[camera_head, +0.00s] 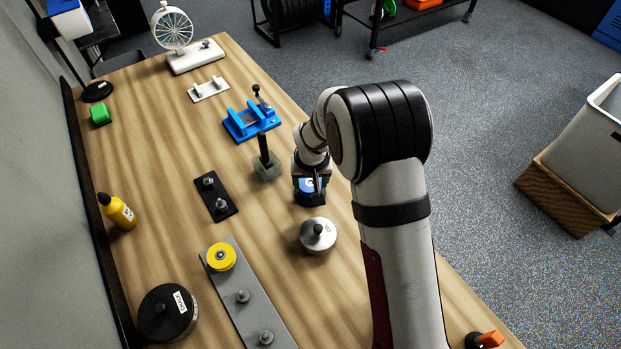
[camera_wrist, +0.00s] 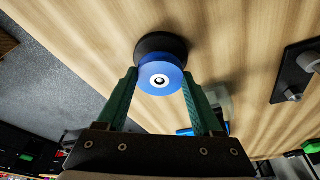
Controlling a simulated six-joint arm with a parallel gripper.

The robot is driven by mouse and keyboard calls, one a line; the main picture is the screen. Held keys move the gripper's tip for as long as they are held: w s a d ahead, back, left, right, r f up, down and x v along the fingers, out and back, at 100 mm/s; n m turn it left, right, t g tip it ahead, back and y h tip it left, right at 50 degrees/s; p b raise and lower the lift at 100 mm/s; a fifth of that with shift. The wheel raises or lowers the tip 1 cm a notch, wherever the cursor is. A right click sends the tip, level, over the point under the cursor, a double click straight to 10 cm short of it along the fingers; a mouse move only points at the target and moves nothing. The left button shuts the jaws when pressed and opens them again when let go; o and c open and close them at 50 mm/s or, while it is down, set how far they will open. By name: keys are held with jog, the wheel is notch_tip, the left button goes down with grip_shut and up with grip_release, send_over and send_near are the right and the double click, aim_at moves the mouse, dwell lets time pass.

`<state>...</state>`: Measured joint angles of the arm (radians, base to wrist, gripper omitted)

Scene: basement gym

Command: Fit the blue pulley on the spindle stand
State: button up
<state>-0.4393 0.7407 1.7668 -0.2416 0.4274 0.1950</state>
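The blue pulley (camera_wrist: 162,79) is a round disc with a pale hub. In the wrist view it lies between the two green fingers of my gripper (camera_wrist: 161,76), with no gap visible on either side. A round black piece (camera_wrist: 158,44) shows behind it; I cannot tell whether they touch. In the head view the pulley (camera_head: 308,186) is at my gripper (camera_head: 311,184), partly covered by it. A grey strip (camera_head: 246,322) with upright spindles carries a yellow pulley (camera_head: 221,256) at its far end. A dark post on a grey square base (camera_head: 266,170) stands left of my gripper. I cannot tell which is the spindle stand.
A silver knobbed disc (camera_head: 318,236) sits just in front of my gripper. A black plate with two pegs (camera_head: 216,198) lies left, a blue fixture (camera_head: 252,124) behind. A black disc (camera_head: 167,312) and yellow bottle (camera_head: 118,211) stand along the left. Bare wood lies between them.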

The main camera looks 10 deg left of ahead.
jog(key=o, duration=0.4)
jog(key=v, duration=1.5)
jog(key=shift+s+r, duration=0.15)
jog(key=shift+r, duration=0.2)
jog(key=s+d+r+m+g, duration=0.1)
jog(key=s+d+r+m, duration=0.15)
jog(key=s+d, duration=0.55)
jog(key=s+d+r+m+g, duration=0.1)
jog(key=s+d+r+m, duration=0.15)
jog(key=s+d, duration=0.45)
jog(key=s+m, duration=0.1)
jog(key=s, duration=0.2)
jog(key=s+f+m, duration=0.1)
jog(key=s, duration=0.3)
jog(key=s+f+m+g+y, duration=0.1)
jog(key=s, duration=0.3)
jog(key=shift+s+a+m, duration=0.1)
jog(key=shift+s+m, duration=0.1)
jog(key=shift+m, duration=0.1)
